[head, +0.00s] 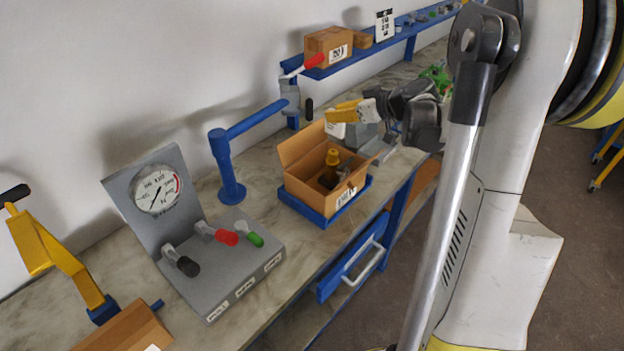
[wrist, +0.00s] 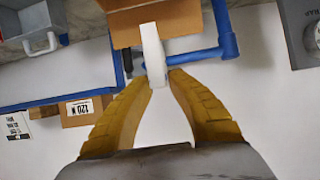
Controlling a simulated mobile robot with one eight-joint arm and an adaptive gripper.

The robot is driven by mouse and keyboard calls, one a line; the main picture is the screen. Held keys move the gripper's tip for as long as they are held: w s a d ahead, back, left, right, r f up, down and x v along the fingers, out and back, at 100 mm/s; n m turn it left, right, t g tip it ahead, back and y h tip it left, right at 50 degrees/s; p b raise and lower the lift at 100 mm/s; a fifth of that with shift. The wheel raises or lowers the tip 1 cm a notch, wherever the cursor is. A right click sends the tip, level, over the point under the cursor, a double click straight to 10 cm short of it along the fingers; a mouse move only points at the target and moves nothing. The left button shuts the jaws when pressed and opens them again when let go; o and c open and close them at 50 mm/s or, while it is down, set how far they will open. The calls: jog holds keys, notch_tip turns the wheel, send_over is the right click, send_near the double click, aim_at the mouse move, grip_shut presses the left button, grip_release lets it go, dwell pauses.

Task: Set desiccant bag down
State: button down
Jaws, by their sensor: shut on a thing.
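My gripper (head: 347,111) is shut on a white desiccant bag (head: 335,130), above the bench and close to the back right corner of an open cardboard box. In the wrist view, the yellow fingers (wrist: 161,78) close around the narrow white bag (wrist: 152,50), which overlaps the box wall (wrist: 170,20) in the picture. Whether the bag touches the box cannot be told.
A gauge panel (head: 225,275) with several levers stands left of the box. A blue post with an arm (head: 222,165) rises behind it. A wall shelf (head: 345,62) carries a closed carton (head: 327,47). A grey bin stands right of the box.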

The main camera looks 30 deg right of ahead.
jog(key=s+a+f+b, duration=0.1)
jog(key=a+f+b, duration=0.3)
jog(key=a+f, duration=0.5)
jog(key=shift+s+a+f, duration=0.25)
jog(key=shift+a+f, duration=0.15)
jog(key=shift+f, duration=0.15)
jog(key=shift+f, duration=0.1)
jog(key=shift+f+b, duration=0.55)
jog(key=shift+b, duration=0.05)
jog(key=c, duration=1.3)
grip_release()
jog(key=shift+r, duration=0.15)
